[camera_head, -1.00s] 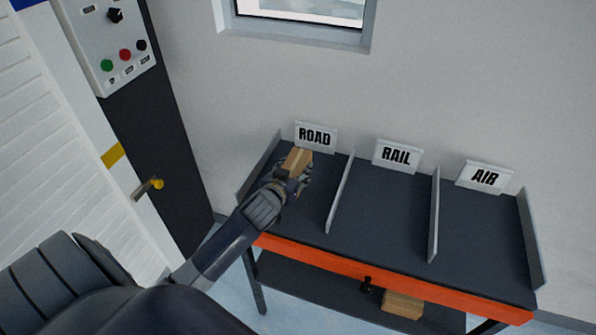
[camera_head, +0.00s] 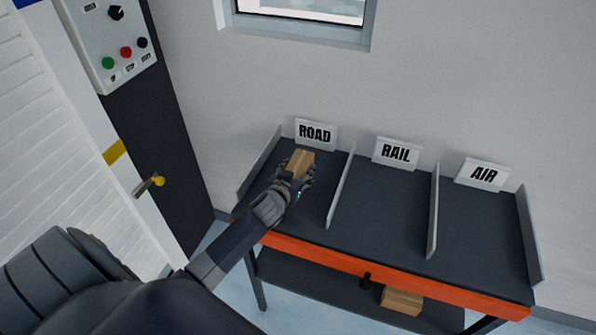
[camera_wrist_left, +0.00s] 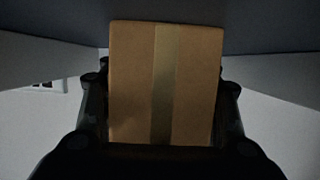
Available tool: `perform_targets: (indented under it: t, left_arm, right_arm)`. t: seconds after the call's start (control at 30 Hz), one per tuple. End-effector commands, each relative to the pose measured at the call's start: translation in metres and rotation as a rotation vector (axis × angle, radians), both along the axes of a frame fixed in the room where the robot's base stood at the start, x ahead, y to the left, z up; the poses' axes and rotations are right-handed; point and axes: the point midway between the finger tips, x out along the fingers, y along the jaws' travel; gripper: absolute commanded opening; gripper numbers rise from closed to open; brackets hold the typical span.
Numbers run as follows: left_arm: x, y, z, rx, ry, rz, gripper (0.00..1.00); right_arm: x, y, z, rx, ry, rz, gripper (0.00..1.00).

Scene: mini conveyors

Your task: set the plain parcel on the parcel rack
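The plain parcel (camera_head: 300,162) is a small brown box with a strip of tape. My left gripper (camera_head: 297,177) is shut on it in the ROAD bay of the dark parcel rack (camera_head: 385,207). In the left wrist view the parcel (camera_wrist_left: 190,85) fills the middle, with a dark finger on each side of it. I cannot tell whether its underside touches the rack surface. My right gripper is in neither view.
Upright dividers (camera_head: 341,190) part the ROAD, RAIL and AIR bays; the RAIL and AIR bays are empty. Another brown box (camera_head: 402,301) lies on the lower shelf. A cabinet with a yellow-knobbed handle (camera_head: 157,181) stands at the left.

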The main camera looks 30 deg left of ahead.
Motion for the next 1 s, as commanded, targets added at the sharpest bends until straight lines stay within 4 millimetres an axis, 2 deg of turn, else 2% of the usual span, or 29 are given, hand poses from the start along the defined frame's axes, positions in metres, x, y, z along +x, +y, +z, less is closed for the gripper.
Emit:
perform_targets:
  t: [0.47, 0.67, 1.0]
  left_arm:
    - [-0.001, 0.0, 0.005, 0.001, 0.001, 0.0, 0.7]
    - [-0.023, -0.005, 0.01, 0.001, 0.001, 0.0, 0.7]
    - [-0.079, -0.019, 0.031, -0.001, 0.002, 0.0, 0.7]
  right_arm:
    - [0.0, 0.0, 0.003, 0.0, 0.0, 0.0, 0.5]
    - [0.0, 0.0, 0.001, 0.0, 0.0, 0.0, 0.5]
    - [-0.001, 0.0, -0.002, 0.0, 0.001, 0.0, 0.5]
